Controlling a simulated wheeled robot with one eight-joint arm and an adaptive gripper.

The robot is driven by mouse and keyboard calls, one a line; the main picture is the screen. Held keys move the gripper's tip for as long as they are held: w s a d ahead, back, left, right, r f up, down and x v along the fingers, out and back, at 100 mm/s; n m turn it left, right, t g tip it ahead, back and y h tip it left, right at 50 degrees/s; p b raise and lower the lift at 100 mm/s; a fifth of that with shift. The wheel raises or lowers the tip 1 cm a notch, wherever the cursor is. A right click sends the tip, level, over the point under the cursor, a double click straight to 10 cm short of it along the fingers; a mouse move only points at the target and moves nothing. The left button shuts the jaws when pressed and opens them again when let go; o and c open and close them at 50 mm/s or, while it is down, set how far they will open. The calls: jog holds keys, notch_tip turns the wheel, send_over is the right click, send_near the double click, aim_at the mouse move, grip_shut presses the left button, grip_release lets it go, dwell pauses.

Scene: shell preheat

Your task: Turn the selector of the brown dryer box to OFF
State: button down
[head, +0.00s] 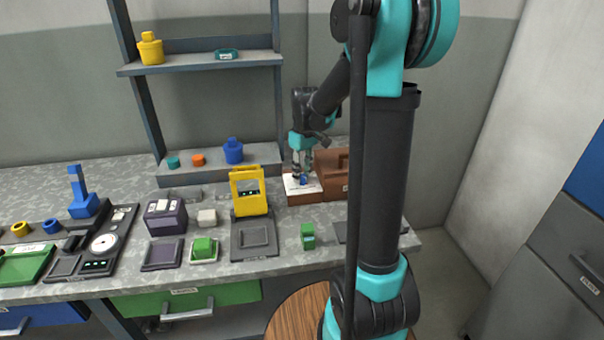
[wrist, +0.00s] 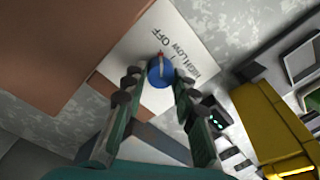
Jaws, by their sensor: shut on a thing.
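The brown dryer box (head: 331,172) stands at the back right of the bench, with a white selector panel (head: 291,186) at its left. In the wrist view the panel (wrist: 200,45) carries the words OFF, LOW and HIGH. The selector is a round blue knob (wrist: 160,73) with a pale pointer line and red tip. The tip points up in the picture, on the side of the OFF word. My gripper (wrist: 155,80) has one finger on each side of the knob and is shut on it. In the head view my gripper (head: 302,174) reaches down onto the panel.
A yellow stand (head: 249,192) is left of the box, and also shows in the wrist view (wrist: 268,120). A green block (head: 308,236) is on the bench in front. A shelf rack (head: 205,65) rises behind. My arm hides part of the bench's right end.

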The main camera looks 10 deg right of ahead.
aim_at(304, 175)
jog(key=c, duration=1.2)
grip_release()
jog(key=r, duration=1.2)
jog(key=shift+w+d, duration=0.2)
jog(key=shift+d, duration=0.05)
jog(key=shift+s, duration=0.1)
